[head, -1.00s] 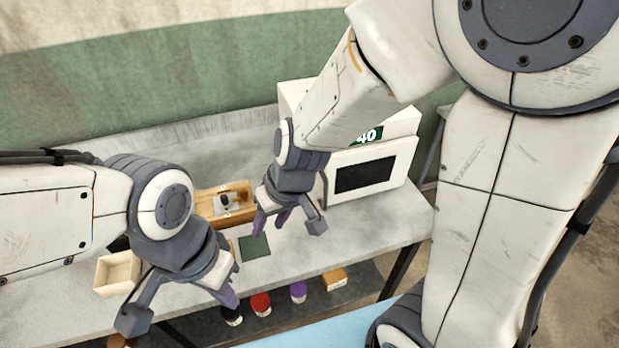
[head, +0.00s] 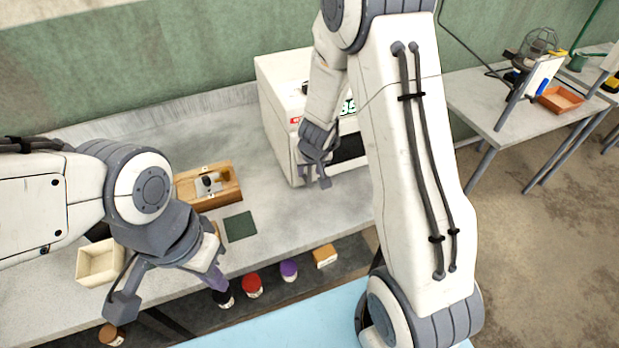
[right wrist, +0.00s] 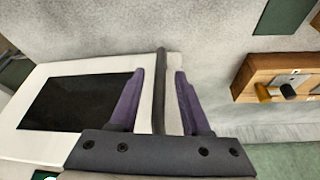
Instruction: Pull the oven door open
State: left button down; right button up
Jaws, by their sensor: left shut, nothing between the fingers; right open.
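The white oven (head: 275,105) stands on the grey worktop, partly hidden behind my right arm. Its door, with a dark window (head: 348,150), looks shut. In the right wrist view, the dark window (right wrist: 78,102) is at the left and a grey bar handle (right wrist: 160,85) runs between my right gripper's purple fingers. My right gripper (right wrist: 158,95) is open around the handle, with gaps on both sides. In the head view, my right gripper (head: 315,178) is at the left side of the oven's front. My left gripper (head: 215,280) is shut and empty over the worktop's front edge.
A wooden box (head: 208,186) with a fitting and a dark green square (head: 240,227) lie left of the oven. A pale open box (head: 100,262) is farther left. Red (head: 252,285) and purple (head: 289,268) jars stand below. Another table (head: 490,95) is at right.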

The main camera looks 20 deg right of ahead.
jog(key=shift+w+f, duration=0.25)
jog(key=shift+f, duration=0.3)
grip_shut()
dwell(1.1)
